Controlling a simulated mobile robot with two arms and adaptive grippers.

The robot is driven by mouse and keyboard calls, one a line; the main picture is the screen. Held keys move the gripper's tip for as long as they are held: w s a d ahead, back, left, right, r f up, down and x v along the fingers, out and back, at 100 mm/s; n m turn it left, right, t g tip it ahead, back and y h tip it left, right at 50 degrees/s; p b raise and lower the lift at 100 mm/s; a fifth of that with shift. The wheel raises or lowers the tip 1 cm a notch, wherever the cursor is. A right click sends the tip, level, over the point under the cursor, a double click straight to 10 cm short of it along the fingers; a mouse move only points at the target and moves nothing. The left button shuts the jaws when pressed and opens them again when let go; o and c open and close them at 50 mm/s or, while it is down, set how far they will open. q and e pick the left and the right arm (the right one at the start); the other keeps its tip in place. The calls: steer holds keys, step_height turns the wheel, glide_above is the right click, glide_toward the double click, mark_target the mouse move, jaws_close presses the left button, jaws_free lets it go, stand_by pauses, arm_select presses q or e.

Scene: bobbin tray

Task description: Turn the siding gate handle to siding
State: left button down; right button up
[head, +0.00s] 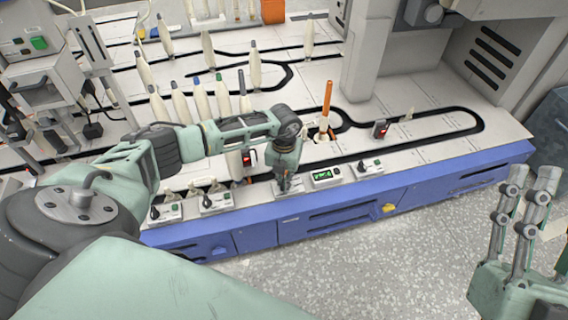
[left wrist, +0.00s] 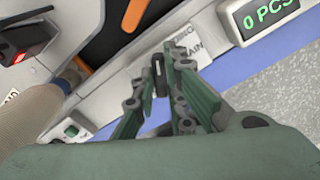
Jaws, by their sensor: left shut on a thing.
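The siding gate handle (left wrist: 158,76) is a small dark lever on the light front panel, seen in the left wrist view between my fingers. In the head view the gripper hides the handle. My right gripper (head: 525,195) is empty at the right, its fingers apart, over the floor.
A green-lit counter (head: 326,175) reading "0 PCS" sits right of my left gripper. An orange-topped bobbin (head: 326,107) and several pale bobbins stand behind on the track deck.

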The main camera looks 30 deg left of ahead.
arm_select(q)
steer(key=c, duration=1.8)
jaws_free()
step_height(320, 180, up, 12)
